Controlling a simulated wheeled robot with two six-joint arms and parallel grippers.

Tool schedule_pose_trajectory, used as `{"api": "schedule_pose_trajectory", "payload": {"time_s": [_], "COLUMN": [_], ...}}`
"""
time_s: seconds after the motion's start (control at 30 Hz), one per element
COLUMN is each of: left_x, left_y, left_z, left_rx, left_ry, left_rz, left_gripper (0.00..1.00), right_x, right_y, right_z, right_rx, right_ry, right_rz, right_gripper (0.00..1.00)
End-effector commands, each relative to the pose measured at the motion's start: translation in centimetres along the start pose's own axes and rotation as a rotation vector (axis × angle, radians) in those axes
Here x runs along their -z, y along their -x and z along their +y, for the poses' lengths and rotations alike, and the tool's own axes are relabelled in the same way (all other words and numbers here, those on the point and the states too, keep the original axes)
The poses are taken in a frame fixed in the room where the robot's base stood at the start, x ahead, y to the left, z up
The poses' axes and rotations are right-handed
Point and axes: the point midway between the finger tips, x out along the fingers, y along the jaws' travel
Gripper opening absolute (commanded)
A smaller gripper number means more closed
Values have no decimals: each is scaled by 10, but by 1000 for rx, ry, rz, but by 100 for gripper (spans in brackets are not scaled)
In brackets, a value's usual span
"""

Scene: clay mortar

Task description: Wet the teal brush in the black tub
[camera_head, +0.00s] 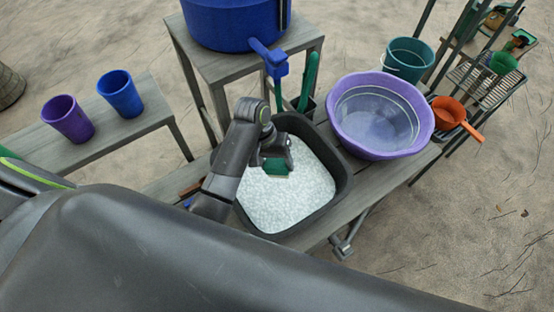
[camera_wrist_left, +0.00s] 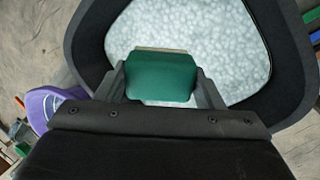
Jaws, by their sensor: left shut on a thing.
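The black tub (camera_head: 343,188) stands on the wooden bench, full of a white, foamy-looking content (camera_head: 290,200). The tub's dark rim (camera_wrist_left: 290,60) also shows in the left wrist view. My left gripper (camera_head: 278,155) reaches over the tub and is shut on the teal brush (camera_wrist_left: 161,76). In the head view the teal brush (camera_head: 276,167) shows only in part under the gripper. I cannot tell whether its bristles touch the white content. My right gripper is not in view.
A purple basin (camera_head: 338,137) stands right of the tub. A blue barrel (camera_head: 225,25) with a tap (camera_head: 272,60) stands on a stand behind. Purple (camera_head: 67,119) and blue (camera_head: 120,94) cups stand on a left bench. An orange scoop (camera_head: 448,112) and teal bucket (camera_head: 409,59) are at right.

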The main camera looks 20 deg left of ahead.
Motion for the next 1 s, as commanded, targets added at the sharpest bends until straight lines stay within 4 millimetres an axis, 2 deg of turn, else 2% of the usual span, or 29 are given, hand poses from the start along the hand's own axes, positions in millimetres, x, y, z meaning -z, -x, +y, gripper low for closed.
{"api": "schedule_pose_trajectory", "payload": {"time_s": [0.1,0.2,0.4,0.63,0.83,1.0], "left_x": [0,1,3,6,9,11], "left_y": [-12,-25,-52,-83,-114,-136], "left_z": [-4,-8,-16,-25,-34,-41], "left_rx": [1,2,3,3,2,2], "left_ry": [1,2,2,2,2,2], "left_rz": [-3,-3,-3,-1,1,2], "left_gripper": [43,43,43,43,43,43], "right_x": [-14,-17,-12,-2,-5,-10], "right_y": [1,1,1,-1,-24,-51], "right_z": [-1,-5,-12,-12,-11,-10], "right_rx": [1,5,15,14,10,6], "right_ry": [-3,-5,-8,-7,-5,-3], "right_rz": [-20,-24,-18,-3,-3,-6], "right_gripper": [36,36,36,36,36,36]}}
